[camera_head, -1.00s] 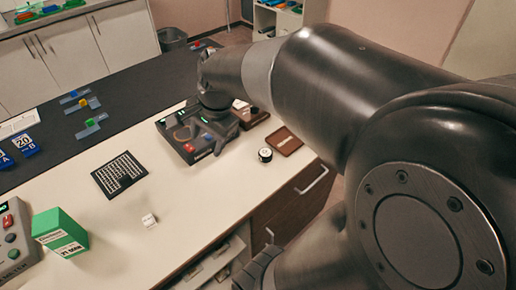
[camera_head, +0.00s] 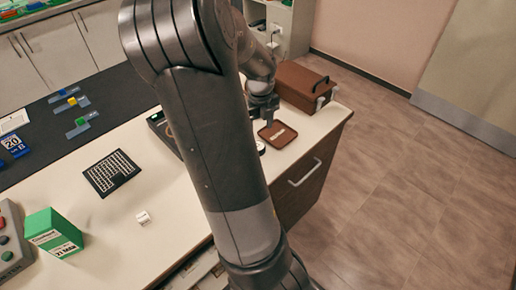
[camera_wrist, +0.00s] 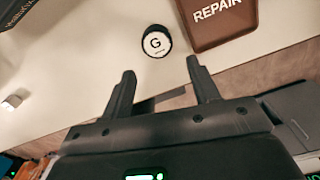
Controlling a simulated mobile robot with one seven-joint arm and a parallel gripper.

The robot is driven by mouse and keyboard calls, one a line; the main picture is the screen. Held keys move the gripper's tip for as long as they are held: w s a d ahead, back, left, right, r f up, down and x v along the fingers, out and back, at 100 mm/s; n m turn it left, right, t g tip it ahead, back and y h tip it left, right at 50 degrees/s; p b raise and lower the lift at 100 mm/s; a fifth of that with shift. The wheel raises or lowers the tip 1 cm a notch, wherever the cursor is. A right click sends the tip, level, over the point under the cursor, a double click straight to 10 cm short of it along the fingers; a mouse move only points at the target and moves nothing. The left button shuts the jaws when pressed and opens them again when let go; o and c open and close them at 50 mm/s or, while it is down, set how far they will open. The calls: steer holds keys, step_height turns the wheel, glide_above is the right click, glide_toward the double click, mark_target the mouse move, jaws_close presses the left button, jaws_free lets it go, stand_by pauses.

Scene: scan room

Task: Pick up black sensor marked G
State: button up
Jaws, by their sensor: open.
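The black sensor marked G (camera_wrist: 156,42) is a short round piece with a white top bearing the letter G. It stands on the pale worktop beside the brown REPAIR tray. In the head view only part of the sensor (camera_head: 260,147) shows past my arm. My gripper (camera_wrist: 160,75) is open and empty, its two fingers pointing toward the sensor, with the sensor beyond the fingertips and apart from them. In the head view my gripper (camera_head: 266,112) hangs near the tray and the sensor.
The brown REPAIR tray (camera_head: 287,138) lies right of the sensor. A brown case (camera_head: 302,84) stands behind it near the counter's end. A black device is partly hidden by my arm. A green box (camera_head: 52,236), a black keypad-like panel (camera_head: 110,172) and a small white cube (camera_head: 143,218) are left.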

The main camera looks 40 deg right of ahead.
steer(key=f, duration=0.9)
steer(key=shift+w+a+f, duration=0.15)
steer(key=shift+w+a, duration=0.05)
steer(key=c, duration=0.8)
